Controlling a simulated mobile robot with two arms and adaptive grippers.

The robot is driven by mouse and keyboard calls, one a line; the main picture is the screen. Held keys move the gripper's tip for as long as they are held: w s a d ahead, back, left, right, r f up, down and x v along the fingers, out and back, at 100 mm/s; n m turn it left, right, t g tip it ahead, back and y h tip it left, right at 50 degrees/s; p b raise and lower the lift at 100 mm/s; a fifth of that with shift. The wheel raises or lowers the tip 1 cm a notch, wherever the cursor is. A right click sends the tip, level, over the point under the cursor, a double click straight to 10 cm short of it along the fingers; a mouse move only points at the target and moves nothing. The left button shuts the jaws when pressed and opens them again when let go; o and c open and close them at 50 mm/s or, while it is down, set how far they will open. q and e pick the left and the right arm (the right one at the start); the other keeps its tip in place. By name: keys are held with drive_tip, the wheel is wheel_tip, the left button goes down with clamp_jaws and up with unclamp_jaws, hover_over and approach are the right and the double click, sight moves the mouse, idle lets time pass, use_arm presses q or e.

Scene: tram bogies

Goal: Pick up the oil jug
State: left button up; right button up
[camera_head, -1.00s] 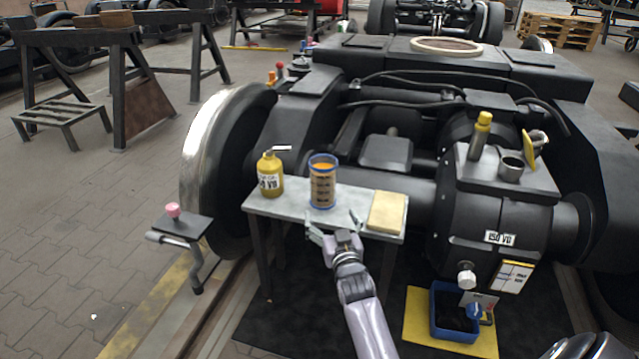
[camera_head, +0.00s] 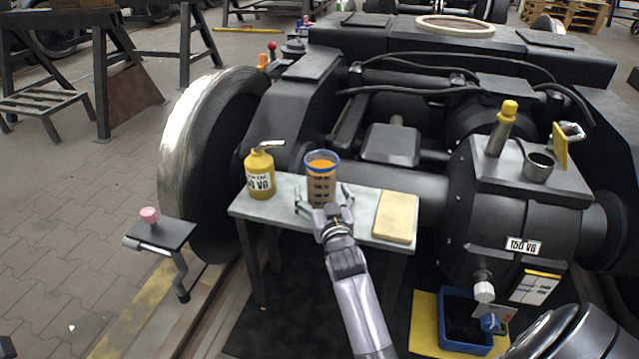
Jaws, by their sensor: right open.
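A yellow oil jug (camera_head: 260,176) with a spout on top and a "VG" label stands upright at the left of a small grey table (camera_head: 281,209). Beside it, to the right, stands a brown printed can (camera_head: 321,182) with a blue rim and orange top. My right gripper (camera_head: 324,200) is open in front of this can, its fingers spread to the can's left and right. I cannot tell whether they touch it. The gripper is to the right of the yellow jug and apart from it. My left gripper is out of view.
A tan block (camera_head: 396,217) lies on the table's right end. The large wheel (camera_head: 190,150) and bogie frame stand behind. A bracket with a pink knob (camera_head: 149,215) is at left. A blue bin (camera_head: 462,320) sits on a yellow mat at lower right.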

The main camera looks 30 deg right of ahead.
drive_tip(key=shift+s+r, duration=0.1)
drive_tip(key=shift+s, duration=0.05)
drive_tip(key=c, duration=1.3)
